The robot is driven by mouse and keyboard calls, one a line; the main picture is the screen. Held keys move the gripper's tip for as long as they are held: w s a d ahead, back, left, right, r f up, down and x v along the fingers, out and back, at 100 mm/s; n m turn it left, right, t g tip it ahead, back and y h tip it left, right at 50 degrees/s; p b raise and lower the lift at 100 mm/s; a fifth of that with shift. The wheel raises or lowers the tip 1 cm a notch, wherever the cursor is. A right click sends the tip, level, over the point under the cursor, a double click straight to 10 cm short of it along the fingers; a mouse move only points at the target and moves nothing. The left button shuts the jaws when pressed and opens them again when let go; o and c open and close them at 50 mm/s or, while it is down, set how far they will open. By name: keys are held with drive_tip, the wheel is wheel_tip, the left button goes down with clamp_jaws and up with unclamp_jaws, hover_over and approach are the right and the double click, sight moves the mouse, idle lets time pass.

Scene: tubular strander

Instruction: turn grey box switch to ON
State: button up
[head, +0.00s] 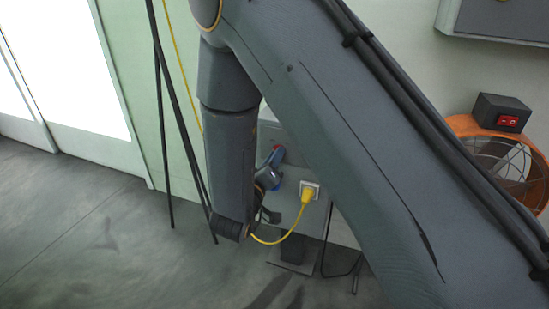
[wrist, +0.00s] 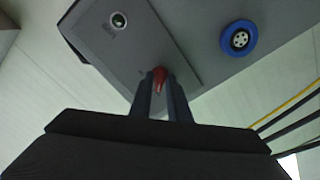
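The grey box (wrist: 190,22) fills the upper part of the wrist view, seen close up and slanted. A red switch handle (wrist: 160,80) is at the lower edge of its raised front plate. My gripper (wrist: 163,90) reaches up to it with one dark finger on each side of the red handle. There is a narrow gap between the fingers, and I cannot tell if they press on the handle. A round lock-like fitting (wrist: 118,20) and a blue round socket (wrist: 239,38) are also on the box. In the head view my arm hides most of the box and the fingers.
In the head view a yellow plug (head: 309,195) with a yellow cable is in a white wall socket. An orange fan (head: 465,126) stands at the right, with a black box (head: 490,108) bearing a red rocker switch. Dark cables hang left of my arm. The floor at left is clear.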

clamp_jaws()
drive_tip(key=shift+m, duration=0.3)
drive_tip(key=shift+m+p, duration=3.05)
drive_tip(key=shift+m, duration=5.55)
drive_tip(key=shift+o, duration=2)
unclamp_jaws()
